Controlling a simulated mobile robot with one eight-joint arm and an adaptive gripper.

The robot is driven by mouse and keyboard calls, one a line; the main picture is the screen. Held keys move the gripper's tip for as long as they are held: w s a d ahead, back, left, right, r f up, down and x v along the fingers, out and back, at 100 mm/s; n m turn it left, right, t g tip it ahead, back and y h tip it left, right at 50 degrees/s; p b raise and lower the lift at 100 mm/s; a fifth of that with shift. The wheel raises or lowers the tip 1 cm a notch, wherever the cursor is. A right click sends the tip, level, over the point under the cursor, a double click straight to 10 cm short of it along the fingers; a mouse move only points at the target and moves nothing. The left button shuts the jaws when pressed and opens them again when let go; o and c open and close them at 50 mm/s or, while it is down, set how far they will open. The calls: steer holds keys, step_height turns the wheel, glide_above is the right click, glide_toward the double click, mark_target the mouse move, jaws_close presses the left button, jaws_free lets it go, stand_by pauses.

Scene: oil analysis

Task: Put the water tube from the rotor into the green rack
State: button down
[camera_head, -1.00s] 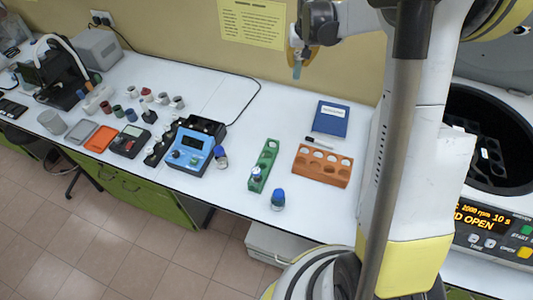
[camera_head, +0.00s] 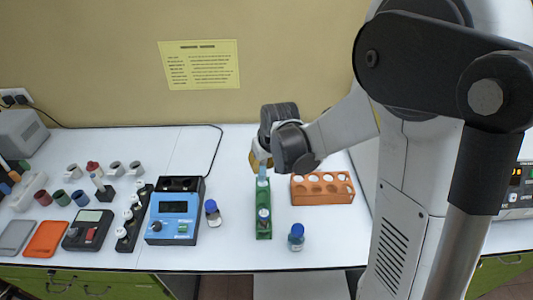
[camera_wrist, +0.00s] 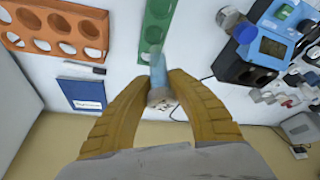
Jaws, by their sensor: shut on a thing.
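My gripper (camera_head: 260,160) is shut on the water tube (camera_head: 262,173), a slim tube with pale blue contents. In the wrist view the yellow fingers (camera_wrist: 160,92) close on the tube (camera_wrist: 157,66) near its whitish end, and its blue end points toward the green rack (camera_wrist: 157,22). In the head view the green rack (camera_head: 263,235) lies just below, with the tube at its far end. I cannot tell whether the tube's tip has entered a hole.
An orange rack (camera_head: 322,188) lies close right of the green rack. Blue-capped bottles stand to the right (camera_head: 296,237) and left (camera_head: 212,213). A blue device (camera_head: 174,210) is farther left. A blue book (camera_wrist: 85,94) shows in the wrist view.

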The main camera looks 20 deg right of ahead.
steer(key=shift+d+f+b, duration=0.15)
steer(key=shift+f+b, duration=0.25)
steer(key=shift+f, duration=0.3)
step_height(320, 180, down, 10)
steer(key=b, duration=0.7)
steer(key=shift+r, duration=0.1)
steer(key=c, duration=1.2)
jaws_free()
steer(key=shift+r, duration=0.1)
steer(key=v, duration=1.2)
steer(key=s+t+b, duration=0.1)
steer(key=s, duration=0.4)
steer(key=s+r+m+t+b, duration=0.1)
steer(key=s+b, duration=0.1)
steer(key=s, duration=0.3)
steer(key=s+t+b, duration=0.1)
steer(key=s, duration=0.4)
steer(key=shift+s+a+r+m+h, duration=0.25)
steer(key=shift+s+a+m+h, duration=0.05)
steer(key=shift+a, duration=0.05)
